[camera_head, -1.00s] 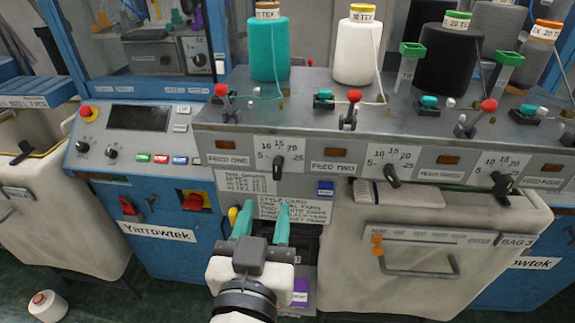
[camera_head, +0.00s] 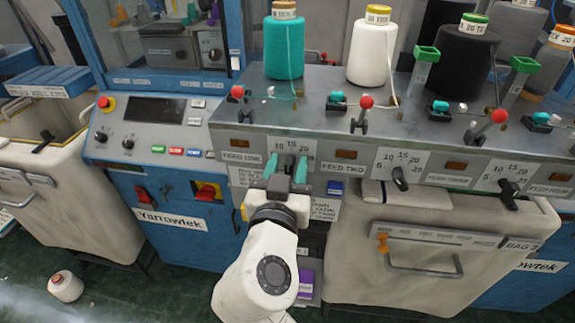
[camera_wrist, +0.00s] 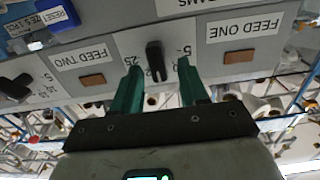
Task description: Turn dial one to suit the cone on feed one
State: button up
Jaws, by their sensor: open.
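In the wrist view, which is upside down, the knob sits between the two green fingers of my gripper (camera_wrist: 159,68), with a gap on each side. In the head view my gripper (camera_head: 286,166) is in front of the dial and hides much of it. It is open and empty. The teal cone (camera_head: 284,50) stands above feed one, with a tan top and a paper label whose number I cannot read clearly. Which number the knob points to is unclear.
Dials for feed two (camera_head: 400,178) and feed three (camera_head: 508,194) sit to the right. Red-knobbed levers (camera_head: 365,103) stand on the ledge above. A white cone (camera_head: 372,52) stands beside the teal one. A cream bag (camera_head: 440,225) hangs below right.

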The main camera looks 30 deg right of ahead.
grip_shut()
dwell(0.3)
jog(key=shift+f+b, duration=0.15)
jog(key=shift+b, duration=0.4)
jog(key=shift+f+m+b, duration=0.15)
jog(key=shift+m+b, duration=0.45)
jog(key=shift+b, duration=0.45)
jog(key=m+b, duration=0.1)
jog(key=b, duration=0.3)
jog(key=shift+s+d+f+m, duration=0.15)
jog(key=shift+m, duration=0.25)
jog(key=m+b, duration=0.3)
jog(key=b, duration=0.3)
jog(key=shift+s+d+b, duration=0.1)
jog(key=shift+d+b, duration=0.05)
jog(key=shift+b, duration=0.15)
jog(key=shift+m+b, duration=0.9)
jog(key=shift+b, duration=0.15)
jog(key=shift+d+r, duration=0.1)
jog(key=shift+r, duration=0.1)
